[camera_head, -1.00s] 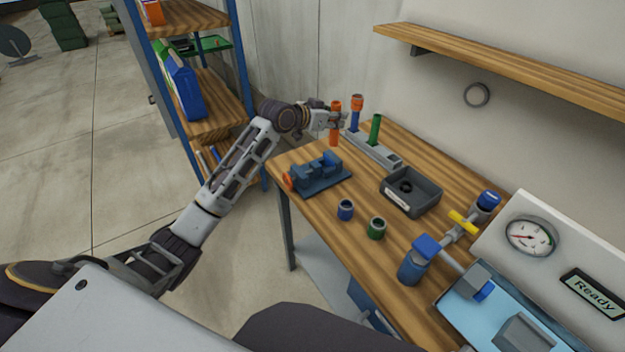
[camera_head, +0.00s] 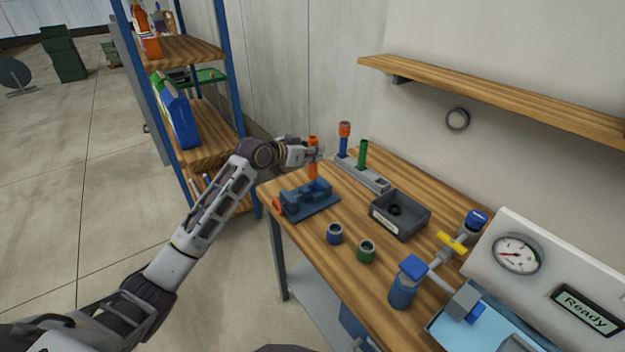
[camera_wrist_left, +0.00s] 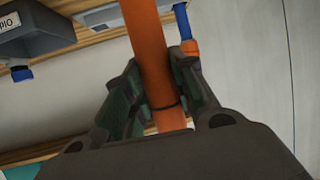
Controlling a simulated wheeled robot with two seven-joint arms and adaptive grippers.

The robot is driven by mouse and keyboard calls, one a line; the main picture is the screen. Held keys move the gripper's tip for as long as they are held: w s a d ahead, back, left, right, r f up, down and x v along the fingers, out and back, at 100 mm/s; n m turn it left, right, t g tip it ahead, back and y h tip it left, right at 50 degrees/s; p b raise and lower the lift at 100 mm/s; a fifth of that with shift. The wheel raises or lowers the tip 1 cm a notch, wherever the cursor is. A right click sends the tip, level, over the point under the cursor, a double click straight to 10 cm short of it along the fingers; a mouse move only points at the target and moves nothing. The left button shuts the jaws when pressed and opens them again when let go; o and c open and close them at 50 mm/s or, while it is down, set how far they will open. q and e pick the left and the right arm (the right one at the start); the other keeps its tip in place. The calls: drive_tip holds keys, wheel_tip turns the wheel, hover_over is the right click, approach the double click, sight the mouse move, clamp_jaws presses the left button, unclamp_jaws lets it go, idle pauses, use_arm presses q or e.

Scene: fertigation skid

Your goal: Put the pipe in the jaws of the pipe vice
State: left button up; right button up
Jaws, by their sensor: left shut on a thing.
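My left gripper (camera_head: 316,154) is shut on an upright orange pipe (camera_head: 313,171). In the left wrist view the orange pipe (camera_wrist_left: 150,45) runs between the two dark fingers (camera_wrist_left: 157,92). The blue pipe vice (camera_head: 308,201) stands on the far left part of the bench, with an orange handle (camera_head: 278,204) on its left side. The pipe's lower end appears just above and behind the vice; I cannot tell whether they touch. My right gripper is not in view.
A grey rack (camera_head: 366,178) behind holds a blue pipe with an orange top (camera_head: 343,140) and a green pipe (camera_head: 362,154). A grey bin (camera_head: 400,218), blue fitting (camera_head: 335,233) and green fitting (camera_head: 367,251) stand nearby. A shelf unit (camera_head: 205,142) stands left.

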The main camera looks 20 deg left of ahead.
sight(313, 172)
use_arm(q)
drive_tip(key=shift+f, duration=2.2)
drive_tip(key=shift+f, duration=1.85)
drive_tip(key=shift+f, duration=0.1)
drive_tip(key=o, duration=1)
drive_tip(key=v, duration=1.2)
